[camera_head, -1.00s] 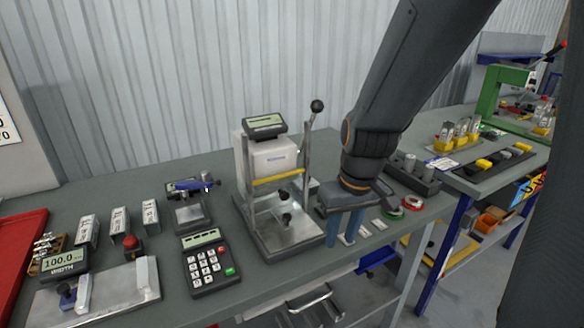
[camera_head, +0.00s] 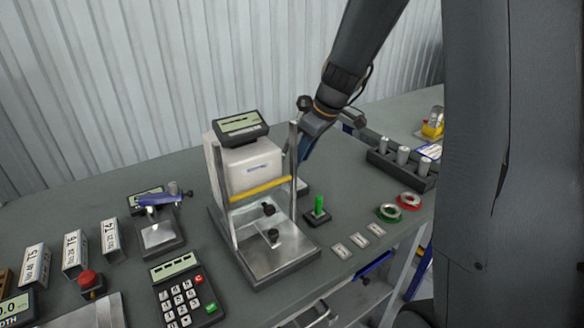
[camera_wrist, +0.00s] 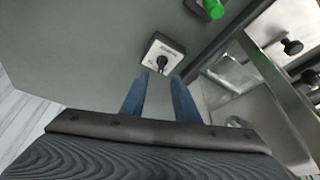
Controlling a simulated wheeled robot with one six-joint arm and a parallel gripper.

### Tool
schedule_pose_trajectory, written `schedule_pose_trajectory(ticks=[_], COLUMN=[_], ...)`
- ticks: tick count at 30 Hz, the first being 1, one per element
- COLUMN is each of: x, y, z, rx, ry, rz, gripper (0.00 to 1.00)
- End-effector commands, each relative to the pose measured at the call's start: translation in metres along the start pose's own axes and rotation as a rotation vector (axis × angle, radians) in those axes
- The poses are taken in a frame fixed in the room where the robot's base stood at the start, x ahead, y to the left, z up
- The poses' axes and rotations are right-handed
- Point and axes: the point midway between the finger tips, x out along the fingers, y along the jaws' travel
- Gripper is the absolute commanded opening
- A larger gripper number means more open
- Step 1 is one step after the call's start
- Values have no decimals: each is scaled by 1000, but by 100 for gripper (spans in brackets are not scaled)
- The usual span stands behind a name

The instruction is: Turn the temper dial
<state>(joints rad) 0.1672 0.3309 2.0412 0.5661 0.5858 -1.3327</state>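The temper dial (camera_wrist: 162,62) is a small black knob on a pale square plate, in the upper middle of the wrist view. Its lettering is too small to read. My gripper (camera_wrist: 161,82) has two blue fingers with a gap between them, pointing at the dial; the knob shows just beyond the tips, in line with the gap. I cannot tell whether the tips touch it. In the head view my gripper (camera_head: 305,148) is behind the right post of the press, which partly hides the fingers. I cannot make out the dial clearly there.
The press (camera_head: 245,165) with its metal posts stands close beside my gripper. A green-topped lever (camera_head: 319,206) stands to its right, near red (camera_head: 409,201) and green (camera_head: 389,213) rings. A dark block with metal cylinders (camera_head: 402,160) lies farther right.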

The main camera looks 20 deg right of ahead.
Motion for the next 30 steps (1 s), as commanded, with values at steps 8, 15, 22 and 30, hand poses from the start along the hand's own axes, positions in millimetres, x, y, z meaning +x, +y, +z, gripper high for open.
schedule_pose_trajectory(ticks=[8,15,22,30], x=[40,64,71,71], y=[-4,-2,-1,-1], z=[0,0,1,1], rx=[-2,1,3,3], ry=[-4,-2,-2,-2], rz=[-6,-2,-1,0], gripper=[28,28,28,11])
